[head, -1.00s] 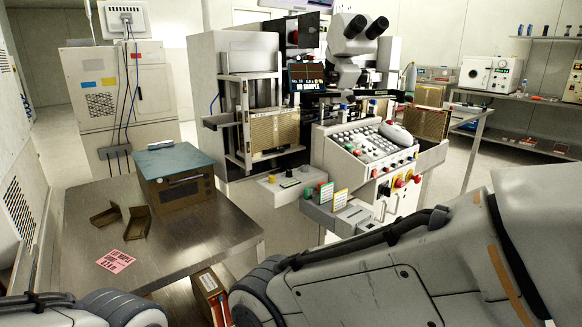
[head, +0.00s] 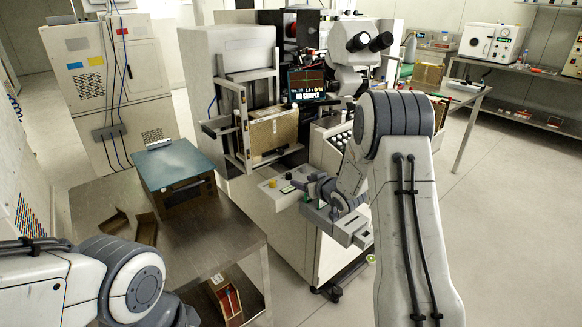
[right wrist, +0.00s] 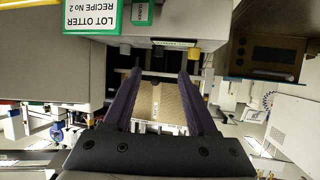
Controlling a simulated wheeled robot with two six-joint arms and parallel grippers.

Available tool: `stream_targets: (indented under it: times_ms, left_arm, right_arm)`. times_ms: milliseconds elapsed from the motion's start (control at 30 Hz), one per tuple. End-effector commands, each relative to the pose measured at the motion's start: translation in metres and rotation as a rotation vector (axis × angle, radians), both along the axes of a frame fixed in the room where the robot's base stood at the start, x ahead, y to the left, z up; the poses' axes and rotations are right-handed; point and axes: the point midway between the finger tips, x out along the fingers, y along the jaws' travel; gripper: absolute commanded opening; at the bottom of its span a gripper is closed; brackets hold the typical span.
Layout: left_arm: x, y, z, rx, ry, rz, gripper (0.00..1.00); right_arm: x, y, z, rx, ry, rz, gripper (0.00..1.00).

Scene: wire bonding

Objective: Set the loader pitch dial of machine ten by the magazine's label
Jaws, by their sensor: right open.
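The magazine (head: 272,133), a tan perforated block, stands in the loader frame on the machine's left side. In the right wrist view the magazine (right wrist: 157,103) shows between my fingers, with small label print too tiny to read. A low grey control box (head: 268,196) below the loader carries a yellow knob (head: 272,184) and a small display. The wrist view shows the yellow knob (right wrist: 185,52), a lit display strip (right wrist: 174,43) and a dark knob. I cannot tell which is the pitch dial. My right gripper (right wrist: 153,75) is open and empty near the box. My left gripper is out of view.
A steel table (head: 95,200) at left holds a teal-topped box (head: 172,166) and brown brackets (head: 146,228). The machine's screen (head: 307,85) reads "NO SAMPLE". A green-edged card (right wrist: 92,16) reads "LOT OTTER RECIPE No 2". Open floor lies at right.

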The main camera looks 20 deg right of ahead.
Motion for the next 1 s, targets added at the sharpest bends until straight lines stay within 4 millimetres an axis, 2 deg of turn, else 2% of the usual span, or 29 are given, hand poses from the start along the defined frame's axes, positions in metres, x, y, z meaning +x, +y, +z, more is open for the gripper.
stream_targets:
  times_ms: [167,400,600,800,1000]
  left_arm:
    - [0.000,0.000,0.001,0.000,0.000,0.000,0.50]
    - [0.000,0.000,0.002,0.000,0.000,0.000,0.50]
    - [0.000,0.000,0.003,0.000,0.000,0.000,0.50]
    - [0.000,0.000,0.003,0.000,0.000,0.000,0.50]
    - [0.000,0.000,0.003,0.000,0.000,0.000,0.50]
  right_arm:
    - [0.015,-0.004,-0.006,0.008,-0.017,0.001,0.58]
    - [0.056,0.002,-0.024,0.007,-0.016,0.002,0.58]
    - [0.083,0.005,-0.035,0.007,-0.016,0.001,0.58]
    - [0.095,0.007,-0.039,0.007,-0.016,0.000,0.58]
    - [0.097,0.007,-0.040,0.007,-0.016,0.000,0.58]
